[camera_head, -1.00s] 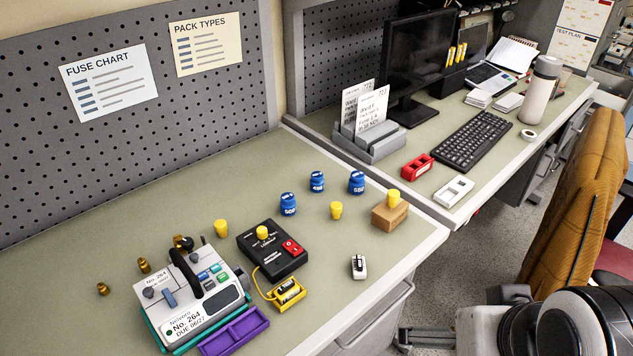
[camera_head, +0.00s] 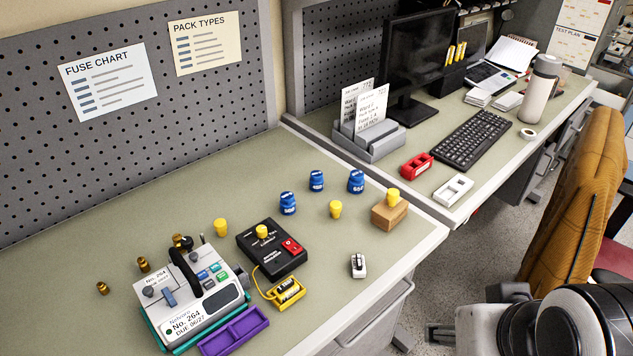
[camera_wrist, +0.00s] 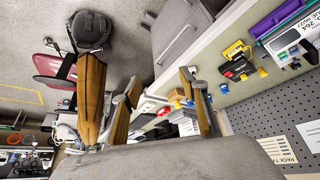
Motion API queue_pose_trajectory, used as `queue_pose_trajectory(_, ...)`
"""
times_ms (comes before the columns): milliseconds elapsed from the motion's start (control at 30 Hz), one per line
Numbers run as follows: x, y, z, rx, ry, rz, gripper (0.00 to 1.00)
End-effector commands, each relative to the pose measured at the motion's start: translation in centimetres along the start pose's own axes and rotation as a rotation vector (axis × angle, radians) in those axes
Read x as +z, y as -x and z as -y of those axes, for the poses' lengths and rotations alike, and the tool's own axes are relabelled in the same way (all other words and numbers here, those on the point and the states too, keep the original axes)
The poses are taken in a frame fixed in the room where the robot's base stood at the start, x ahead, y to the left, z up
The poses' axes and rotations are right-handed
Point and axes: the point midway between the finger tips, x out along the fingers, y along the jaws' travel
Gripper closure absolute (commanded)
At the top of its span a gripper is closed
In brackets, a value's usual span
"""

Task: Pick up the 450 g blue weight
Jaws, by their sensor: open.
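Three blue weights stand upright on the green bench top in the head view: a front one (camera_head: 288,203), a back one (camera_head: 317,181) and a right one (camera_head: 356,182). Their labels are small; I cannot surely read which is 450 g. My gripper (camera_head: 432,334) is at the lower right of the head view, partly cut off, off the bench's front side and far from the weights. In the wrist view my gripper (camera_wrist: 160,84) has its two fingers spread apart with nothing between them. A small blue object (camera_wrist: 223,88) shows beyond the right finger.
Yellow pegs (camera_head: 335,209) and a wooden block (camera_head: 390,215) topped with a yellow peg stand near the weights. A black box (camera_head: 258,262), a white device (camera_head: 165,300) and a purple tray (camera_head: 233,331) lie to the front left. An orange chair (camera_head: 575,210) stands at right.

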Motion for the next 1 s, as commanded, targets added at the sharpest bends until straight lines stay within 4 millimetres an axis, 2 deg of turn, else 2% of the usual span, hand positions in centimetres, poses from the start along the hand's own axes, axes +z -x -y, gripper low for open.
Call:
queue_pose_trajectory(133,-0.8,-0.2,-0.1,0.006,0.002,-0.009,0.57)
queue_pose_trajectory(267,-2.6,-0.7,-0.4,0.018,0.007,-0.029,0.57)
queue_pose_trajectory(667,-11.8,-3.6,-1.4,0.067,0.046,-0.146,0.57)
queue_pose_trajectory(1000,-19.7,-7.1,-1.0,0.079,0.098,-0.254,0.57)
